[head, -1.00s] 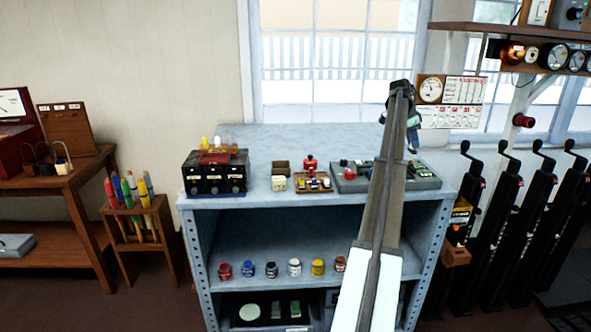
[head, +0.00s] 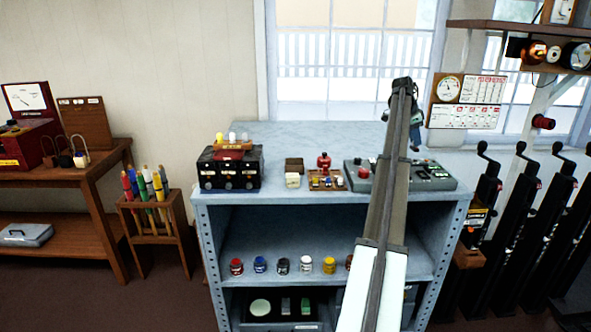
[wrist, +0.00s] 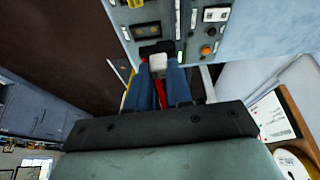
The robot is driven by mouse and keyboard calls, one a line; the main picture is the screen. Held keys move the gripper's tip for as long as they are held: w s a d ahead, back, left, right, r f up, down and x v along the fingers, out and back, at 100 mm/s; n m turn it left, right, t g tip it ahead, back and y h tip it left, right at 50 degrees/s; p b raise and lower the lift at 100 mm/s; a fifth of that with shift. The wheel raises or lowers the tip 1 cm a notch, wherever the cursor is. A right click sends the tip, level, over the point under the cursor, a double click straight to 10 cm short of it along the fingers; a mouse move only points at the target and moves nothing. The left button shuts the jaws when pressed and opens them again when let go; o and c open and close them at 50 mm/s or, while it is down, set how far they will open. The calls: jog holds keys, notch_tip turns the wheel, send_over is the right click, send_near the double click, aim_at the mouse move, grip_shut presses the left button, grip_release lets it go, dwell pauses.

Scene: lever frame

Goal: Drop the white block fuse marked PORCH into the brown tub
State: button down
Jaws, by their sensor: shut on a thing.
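My gripper (head: 416,136) is at the end of my raised arm, above the right part of the grey-blue bench, its fingers partly hidden by the arm in the head view. In the wrist view its two blue fingers (wrist: 160,85) are shut on a white block fuse (wrist: 157,62); no marking on it can be read. A small brown tub (head: 294,164) stands on the bench top, left of my gripper, behind a cream cube (head: 292,180).
A black box (head: 229,170) with small bulb-like pieces on top stands at the bench's left. A tray with a red-knobbed piece (head: 323,163) and a grey panel (head: 430,176) lie right of the tub. Black levers (head: 505,215) stand at the right.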

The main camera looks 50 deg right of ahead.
jog(key=w+a+f+n, duration=0.1)
jog(key=w+a, duration=0.6)
jog(key=w, duration=0.7)
jog(key=w+a+f+n+t+h, duration=0.1)
jog(key=w+a+f+n, duration=0.1)
jog(key=w+a, duration=0.85)
jog(key=w+a+f+n, duration=0.1)
jog(key=w+a, duration=0.4)
jog(key=w, duration=1.1)
jog(key=shift+s+f+m+g+y, duration=0.2)
jog(key=shift+f+m, duration=0.55)
jog(key=shift+f, duration=0.25)
jog(key=shift+s+f+m+g+y, duration=0.15)
jog(key=shift+f+m+g, duration=0.05)
jog(key=shift+f+m, duration=0.7)
jog(key=shift+s+f+m+g+y, duration=0.2)
jog(key=shift+f+m, duration=0.45)
jog(key=shift+f, duration=0.4)
jog(key=c, duration=0.9)
grip_release()
jog(key=shift+c, duration=0.2)
jog(key=v, duration=1.3)
jog(key=shift+r, duration=0.4)
